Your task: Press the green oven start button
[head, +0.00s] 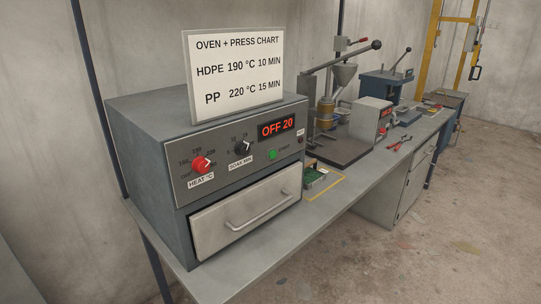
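The oven's lower door or drawer front (240,208), with a bar handle, looks shut. Neither of my grippers shows in the head view.
A chart card (234,70) stands on the oven, listing HDPE 190 °C 10 MIN and PP 220 °C 15 MIN. The bench (265,240) runs right, with a green item (313,177), a lever press (326,112) and red-handled pliers (399,143). Floor (400,265) before the bench is clear.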

